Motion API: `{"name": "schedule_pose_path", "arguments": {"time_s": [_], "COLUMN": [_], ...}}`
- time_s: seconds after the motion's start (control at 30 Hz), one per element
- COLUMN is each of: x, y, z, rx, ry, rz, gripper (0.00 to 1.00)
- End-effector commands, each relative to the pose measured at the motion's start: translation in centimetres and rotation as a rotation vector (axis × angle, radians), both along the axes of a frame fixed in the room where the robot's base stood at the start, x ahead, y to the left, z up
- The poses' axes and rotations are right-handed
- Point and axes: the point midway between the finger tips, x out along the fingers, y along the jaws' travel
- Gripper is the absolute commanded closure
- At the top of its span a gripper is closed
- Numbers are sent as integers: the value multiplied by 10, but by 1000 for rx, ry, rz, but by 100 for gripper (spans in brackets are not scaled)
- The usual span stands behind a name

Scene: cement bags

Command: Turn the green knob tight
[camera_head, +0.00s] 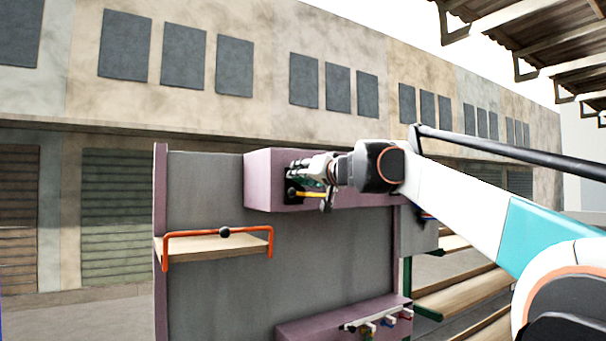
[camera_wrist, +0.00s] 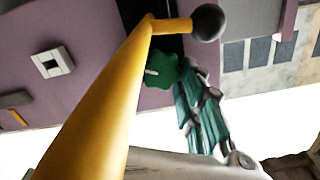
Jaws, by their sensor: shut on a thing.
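The green knob (camera_wrist: 161,69), with a white mark on its face, sits on a dark plate on the purple panel in the wrist view. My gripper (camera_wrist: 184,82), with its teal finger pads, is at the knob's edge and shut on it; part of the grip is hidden. In the head view my gripper (camera_head: 303,178) is against the front of the purple box (camera_head: 264,180) at the top of the board, and it hides the knob there.
A yellow lever (camera_wrist: 110,100) with a black ball end (camera_wrist: 207,22) passes close to the gripper. An orange-red handle (camera_head: 200,232) fronts a wooden shelf at the left. A lower purple ledge (camera_head: 310,330) carries several small coloured fittings. Wooden planks (camera_head: 465,290) lie at the right.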

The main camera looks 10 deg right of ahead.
Motion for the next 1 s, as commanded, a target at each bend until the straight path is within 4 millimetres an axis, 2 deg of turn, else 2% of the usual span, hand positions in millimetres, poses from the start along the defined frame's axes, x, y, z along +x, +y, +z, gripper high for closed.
{"name": "schedule_pose_path", "arguments": {"time_s": [0.53,0.57,0.6,0.63,1.0], "x": [0,0,0,0,-1], "y": [-1,-1,0,-1,-1], "z": [1,1,1,1,1], "rx": [31,31,31,31,29], "ry": [9,9,9,9,9], "rz": [-2,-2,-2,-1,-1], "gripper": [90,59,50,46,46]}}
